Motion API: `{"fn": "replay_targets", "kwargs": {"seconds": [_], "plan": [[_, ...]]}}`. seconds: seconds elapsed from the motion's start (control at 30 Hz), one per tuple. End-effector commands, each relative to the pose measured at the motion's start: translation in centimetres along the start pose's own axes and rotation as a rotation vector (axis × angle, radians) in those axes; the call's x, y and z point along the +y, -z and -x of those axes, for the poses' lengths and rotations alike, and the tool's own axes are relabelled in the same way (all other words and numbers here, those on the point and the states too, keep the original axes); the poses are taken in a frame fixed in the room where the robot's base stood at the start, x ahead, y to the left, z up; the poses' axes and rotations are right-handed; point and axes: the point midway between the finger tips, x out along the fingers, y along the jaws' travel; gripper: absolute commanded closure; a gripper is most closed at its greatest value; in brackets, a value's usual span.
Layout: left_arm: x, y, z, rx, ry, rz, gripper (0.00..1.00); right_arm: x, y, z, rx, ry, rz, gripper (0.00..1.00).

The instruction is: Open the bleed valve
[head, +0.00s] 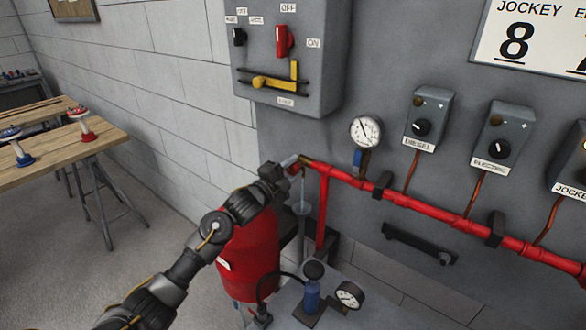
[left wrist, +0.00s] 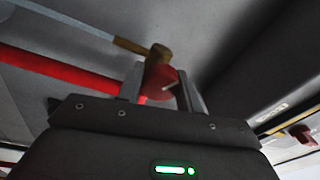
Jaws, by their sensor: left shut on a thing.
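The bleed valve is at the left end of the red pipe. Its brass body (head: 305,160) shows in the head view beside my left gripper (head: 291,163). In the left wrist view the brass fitting (left wrist: 158,53) is just beyond the fingertips, and a red handle (left wrist: 160,79) sits between the two fingers of my left gripper (left wrist: 160,92). The gripper is shut on this handle and partly hides it. A thin pale vertical streak (head: 303,189) hangs below the valve end; it looks like water. My right gripper is not in view.
The red pipe (head: 345,177) runs right along the wall below a pressure gauge (head: 365,132) and several switch boxes. A grey control box (head: 290,50) hangs above. A red tank (head: 248,258) and a small blue pump (head: 312,295) stand below. A wooden table (head: 60,150) is at the left.

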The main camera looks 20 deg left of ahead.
Motion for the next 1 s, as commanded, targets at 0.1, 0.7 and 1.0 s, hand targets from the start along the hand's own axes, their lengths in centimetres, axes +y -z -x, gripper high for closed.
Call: {"fn": "replay_targets", "kwargs": {"seconds": [0.1, 0.7, 1.0], "plan": [[-0.3, 0.0, 0.0, -0.01, 0.011, 0.111, 0.87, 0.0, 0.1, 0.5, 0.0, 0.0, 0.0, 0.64], [-0.5, -0.1, 0.0, -0.052, 0.054, 0.677, 0.87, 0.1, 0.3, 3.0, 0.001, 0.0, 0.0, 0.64], [-0.6, 0.0, 0.0, -0.072, 0.075, 0.96, 0.87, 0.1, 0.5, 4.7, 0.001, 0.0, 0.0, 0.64]]}}
